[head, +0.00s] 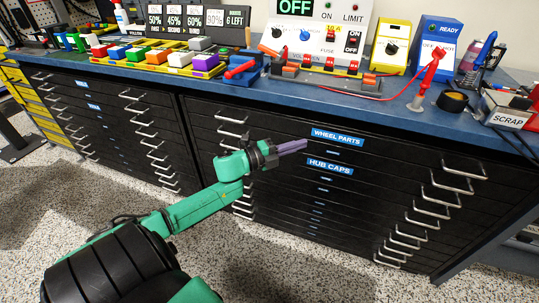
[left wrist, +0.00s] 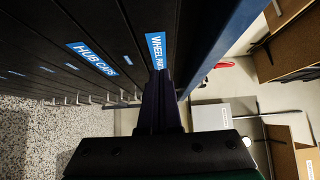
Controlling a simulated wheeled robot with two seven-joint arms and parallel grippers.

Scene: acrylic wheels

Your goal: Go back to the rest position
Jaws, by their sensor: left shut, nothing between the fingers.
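My left gripper (head: 291,147) is at the end of my green arm, in front of the black drawer cabinet (head: 290,200), at the height of the upper drawers. Its purple fingers are shut with nothing between them. They point right, towards the "WHEEL PARTS" label (head: 337,136) and just above the "HUB CAPS" label (head: 330,167). In the left wrist view the shut fingers (left wrist: 160,95) show in the middle, with both labels beyond them. I cannot tell whether the fingertips touch the cabinet front. My right gripper is in neither view.
The blue worktop (head: 300,85) carries coloured blocks (head: 160,56), a control panel (head: 318,35), a yellow box (head: 391,46), a blue box (head: 436,45) and a scrap bin (head: 507,110). Metal drawer handles (head: 458,170) stick out of the cabinet. The speckled floor (head: 300,270) before it is clear.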

